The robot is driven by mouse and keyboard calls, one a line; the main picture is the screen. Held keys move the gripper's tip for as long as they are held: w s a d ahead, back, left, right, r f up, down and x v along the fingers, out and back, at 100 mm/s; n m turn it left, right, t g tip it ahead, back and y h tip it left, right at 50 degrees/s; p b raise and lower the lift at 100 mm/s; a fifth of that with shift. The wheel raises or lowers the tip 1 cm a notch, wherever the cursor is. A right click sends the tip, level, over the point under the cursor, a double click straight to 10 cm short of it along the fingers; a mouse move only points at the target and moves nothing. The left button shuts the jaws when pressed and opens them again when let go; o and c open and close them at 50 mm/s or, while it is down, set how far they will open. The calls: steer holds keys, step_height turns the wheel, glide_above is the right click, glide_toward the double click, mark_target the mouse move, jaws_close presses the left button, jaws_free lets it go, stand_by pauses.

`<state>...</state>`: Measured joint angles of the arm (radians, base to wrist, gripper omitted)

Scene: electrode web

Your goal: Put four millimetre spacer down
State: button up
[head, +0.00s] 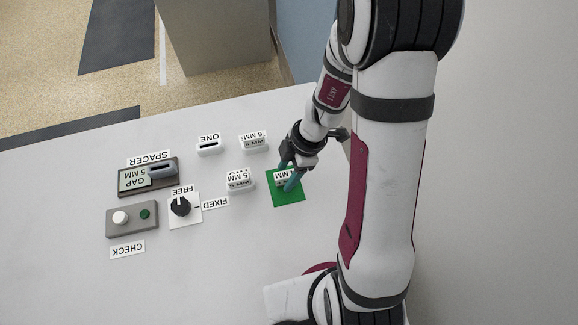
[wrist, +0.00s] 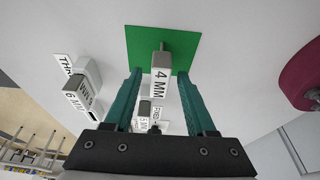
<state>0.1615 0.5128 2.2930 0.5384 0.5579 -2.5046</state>
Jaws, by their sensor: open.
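The four millimetre spacer (wrist: 161,76) is a small pale block labelled 4 MM. In the wrist view it is between the two teal fingers of my gripper (wrist: 158,95), with a visible gap on each side. It sits over the green square (wrist: 135,47); it appears to rest on it. My gripper is open.
Left of the green square stand the 5 MM block (head: 239,181) and the 6 MM block (head: 254,144). Further left are the ONE block (head: 209,147), the gap gauge (head: 135,179), the FREE/FIXED knob (head: 180,206) and the CHECK box (head: 120,232). The table front is clear.

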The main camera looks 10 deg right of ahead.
steer(key=v, duration=1.1)
steer(key=s+a+r+m, duration=0.2)
steer(key=s+r+m, duration=0.1)
steer(key=s+m, duration=0.5)
steer(key=s+a+r+m+h, duration=0.1)
steer(key=s+r+m, duration=0.3)
steer(key=s+m, duration=0.4)
steer(key=a+m, duration=0.1)
steer(key=m, duration=0.6)
steer(key=shift+a+r+m+h, duration=0.3)
steer(key=shift+a, duration=0.05)
